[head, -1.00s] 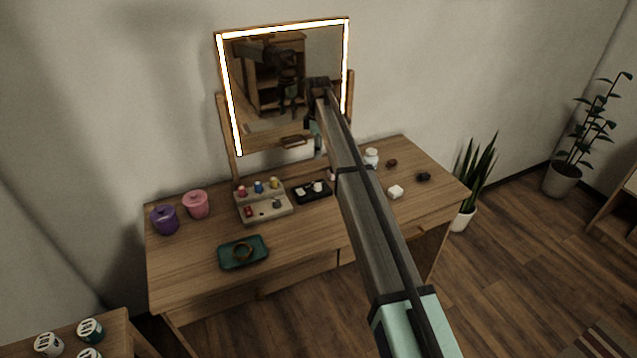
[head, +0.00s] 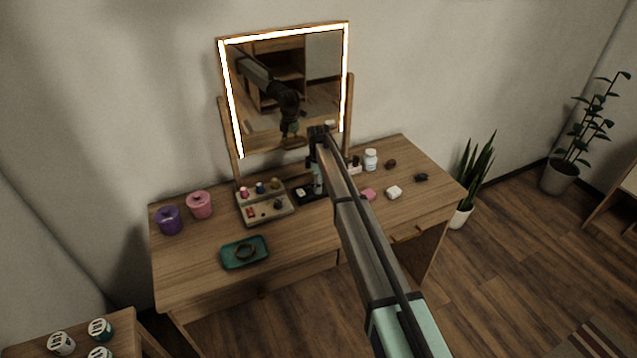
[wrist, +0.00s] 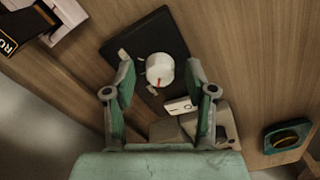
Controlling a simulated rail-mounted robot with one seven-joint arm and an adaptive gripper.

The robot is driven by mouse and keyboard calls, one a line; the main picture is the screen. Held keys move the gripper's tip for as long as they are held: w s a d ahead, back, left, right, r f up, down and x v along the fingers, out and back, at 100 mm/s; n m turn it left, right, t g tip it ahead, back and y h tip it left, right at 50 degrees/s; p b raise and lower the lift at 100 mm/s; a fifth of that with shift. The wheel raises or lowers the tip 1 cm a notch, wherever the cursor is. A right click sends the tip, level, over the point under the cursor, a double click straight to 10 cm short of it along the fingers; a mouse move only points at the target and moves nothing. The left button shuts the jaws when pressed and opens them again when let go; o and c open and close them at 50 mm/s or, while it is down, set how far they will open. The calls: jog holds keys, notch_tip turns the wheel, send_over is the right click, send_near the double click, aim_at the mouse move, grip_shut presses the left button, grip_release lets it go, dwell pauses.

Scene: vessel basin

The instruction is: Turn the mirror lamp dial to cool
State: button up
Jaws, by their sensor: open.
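The mirror lamp dial (wrist: 159,70) is a round white knob with a red mark, on a flat black base (wrist: 165,35) on the vanity. The red mark points toward the bottom of the wrist view. Small light marks sit on the base around the knob, too small to read. My gripper (wrist: 160,78) is open, with one green-padded finger on each side of the knob; I cannot tell whether either touches it. In the head view my gripper (head: 317,188) is low over the black base (head: 303,193), hiding much of it. The lit mirror (head: 285,85) stands behind.
A beige organizer (head: 265,212) with small coloured items stands close left of the base. A teal tray (head: 244,254) holding a ring-shaped item is at the front. Purple (head: 168,221) and pink (head: 199,206) jars stand left; a white bottle (head: 370,160) stands right.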

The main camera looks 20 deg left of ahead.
grip_shut()
jog(key=shift+f+m, duration=0.1)
jog(key=shift+m, duration=0.2)
jog(key=m+b, duration=0.2)
jog(key=m, duration=0.1)
jog(key=shift+s+f+m+b, duration=0.1)
jog(key=shift+m+b, duration=0.2)
jog(key=shift+b, duration=0.05)
jog(key=m+b, duration=0.2)
jog(key=m, duration=0.3)
jog(key=m+b, duration=0.1)
jog(key=m, duration=0.4)
jog(key=shift+s+m+b, duration=0.1)
jog(key=shift+m+b, duration=0.2)
jog(key=shift+m, duration=0.1)
jog(key=m+b, duration=0.1)
jog(key=m, duration=0.3)
jog(key=shift+a+m, duration=0.1)
jog(key=shift+m, duration=0.3)
